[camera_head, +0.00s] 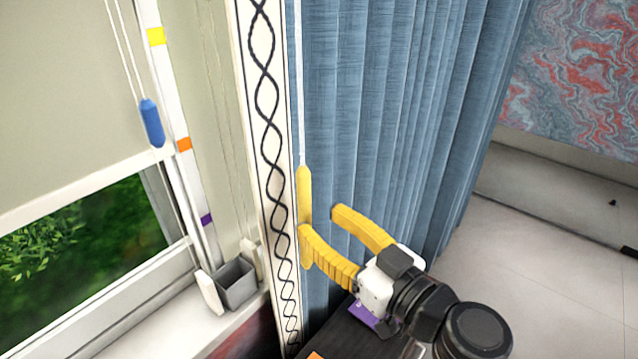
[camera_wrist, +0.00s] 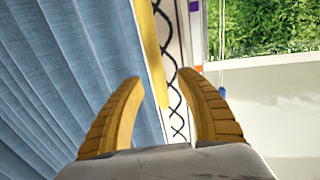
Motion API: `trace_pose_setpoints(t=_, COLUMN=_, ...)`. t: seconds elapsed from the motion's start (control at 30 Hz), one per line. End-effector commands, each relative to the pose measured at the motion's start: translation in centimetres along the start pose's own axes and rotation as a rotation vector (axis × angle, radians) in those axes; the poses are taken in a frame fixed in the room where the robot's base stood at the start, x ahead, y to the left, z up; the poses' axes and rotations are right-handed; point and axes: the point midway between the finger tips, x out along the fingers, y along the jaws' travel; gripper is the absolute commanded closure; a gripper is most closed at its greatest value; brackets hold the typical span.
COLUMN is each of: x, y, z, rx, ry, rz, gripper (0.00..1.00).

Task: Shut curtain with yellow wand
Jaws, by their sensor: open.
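The yellow wand (camera_head: 304,192) hangs upright from a thin white rod at the left edge of the blue curtain (camera_head: 400,110). My gripper (camera_head: 318,222) is open, its yellow fingers pointing toward the wand. In the head view one fingertip overlaps the wand's lower part; I cannot tell if they touch. In the wrist view the wand (camera_wrist: 150,50) runs between the two spread fingertips (camera_wrist: 161,78) and appears beyond them. The curtain (camera_wrist: 70,60) hangs in folds to the left there. Nothing is gripped.
A white frame strip with a black twisted pattern (camera_head: 266,100) stands just left of the wand. Further left are a window with a blind, a blue cord pull (camera_head: 152,123) and a small grey box (camera_head: 234,283) on the sill. Pale floor (camera_head: 540,260) lies right of the curtain.

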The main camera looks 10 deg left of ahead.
Motion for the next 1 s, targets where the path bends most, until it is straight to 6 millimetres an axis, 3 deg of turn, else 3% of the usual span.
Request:
trace_pose_setpoints(t=0.23, x=-1.9, y=0.0, z=0.0, rx=0.0, ry=0.0, rz=0.0, gripper=0.57)
trace_pose_setpoints(t=0.77, x=-2.0, y=0.0, z=0.1, rx=0.002, ry=-0.006, rz=-0.002, gripper=0.57)
trace_pose_setpoints(t=0.87, x=-2.1, y=0.1, z=0.9, rx=0.015, ry=-0.051, rz=-0.007, gripper=0.57)
trace_pose_setpoints(t=1.0, x=-2.7, y=0.8, z=3.9, rx=0.07, ry=-0.217, rz=0.004, gripper=0.57)
